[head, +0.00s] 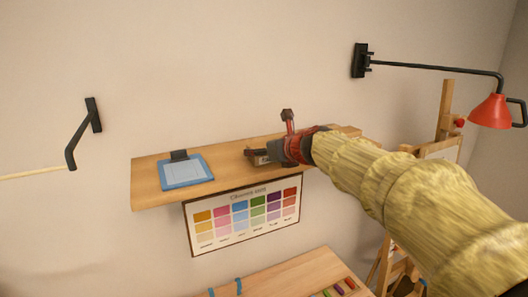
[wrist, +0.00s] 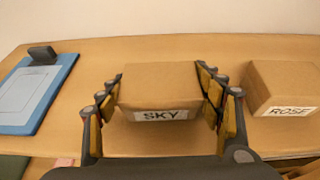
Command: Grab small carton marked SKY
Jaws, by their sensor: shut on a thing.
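The small carton marked SKY (wrist: 160,88) is brown with a white label on its front, and it sits between the fingers in the wrist view. My gripper (wrist: 162,98) is shut on it, with one finger on each side. In the head view my gripper (head: 268,156) is at the wooden shelf, and the carton is mostly hidden there. I cannot tell whether the carton still touches the shelf.
A carton marked ROSE (wrist: 284,86) stands close to the right of my gripper. A blue clipboard (head: 186,172) lies on the left of the wooden shelf (head: 148,186). A colour chart (head: 243,215) hangs below. A red lamp (head: 490,111) is at right.

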